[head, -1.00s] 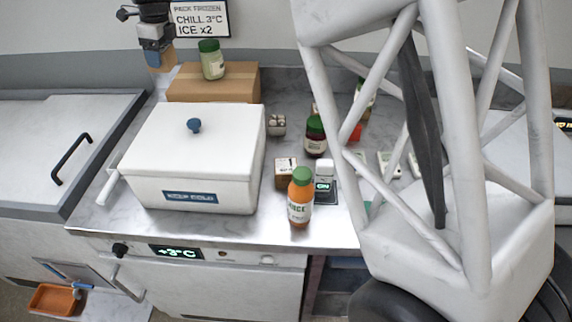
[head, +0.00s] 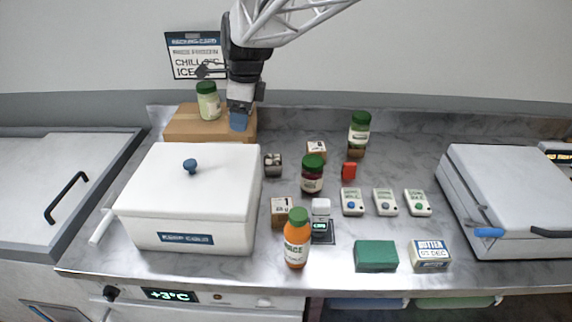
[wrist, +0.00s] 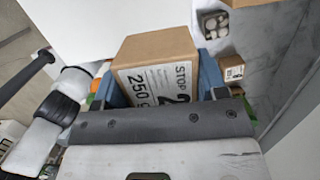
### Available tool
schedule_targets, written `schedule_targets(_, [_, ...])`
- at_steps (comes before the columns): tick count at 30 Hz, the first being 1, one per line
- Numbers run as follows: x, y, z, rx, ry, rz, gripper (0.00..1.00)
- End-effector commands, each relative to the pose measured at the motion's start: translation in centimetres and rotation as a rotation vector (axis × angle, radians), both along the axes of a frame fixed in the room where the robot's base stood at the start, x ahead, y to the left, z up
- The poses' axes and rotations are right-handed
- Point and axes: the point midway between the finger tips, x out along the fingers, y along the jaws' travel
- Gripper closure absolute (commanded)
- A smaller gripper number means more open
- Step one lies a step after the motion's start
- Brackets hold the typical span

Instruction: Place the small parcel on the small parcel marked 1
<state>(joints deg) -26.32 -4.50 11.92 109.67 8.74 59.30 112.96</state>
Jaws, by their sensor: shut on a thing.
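My gripper (head: 239,119) is above the right end of the large cardboard box at the back left. Its blue fingers are shut on a small brown parcel (wrist: 158,52), whose white label reads "STOP 2" and "250 g" in the wrist view. In the head view the held parcel cannot be made out clearly. A labelled parcel also shows in the wrist view (wrist: 231,69), right of the fingers.
A white cool box (head: 190,198) stands left, with the large cardboard box (head: 185,124) bearing a jar (head: 208,101) behind it. The juice bottle (head: 297,240), a dark red jar (head: 312,175) and a small egg-like pack (head: 273,165) crowd the nearer parcel. Handheld devices stand right.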

Motion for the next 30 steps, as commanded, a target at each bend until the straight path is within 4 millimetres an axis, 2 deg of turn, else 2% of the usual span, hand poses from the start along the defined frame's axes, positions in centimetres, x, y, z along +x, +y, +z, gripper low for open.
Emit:
schedule_targets(1, [-0.9, -1.2, 0.0, 0.001, -0.001, -0.001, 0.65])
schedule_targets(6, [-3.6, -4.7, -0.7, 0.001, -0.001, 0.004, 0.65])
schedule_targets(12, [-6.0, -7.5, -1.5, 0.002, 0.000, 0.010, 0.65])
schedule_targets(20, [-8.0, -9.7, -2.1, 0.003, -0.001, 0.014, 0.65])
schedule_targets(30, [-8.0, -9.7, -6.4, 0.003, 0.000, 0.014, 0.65])
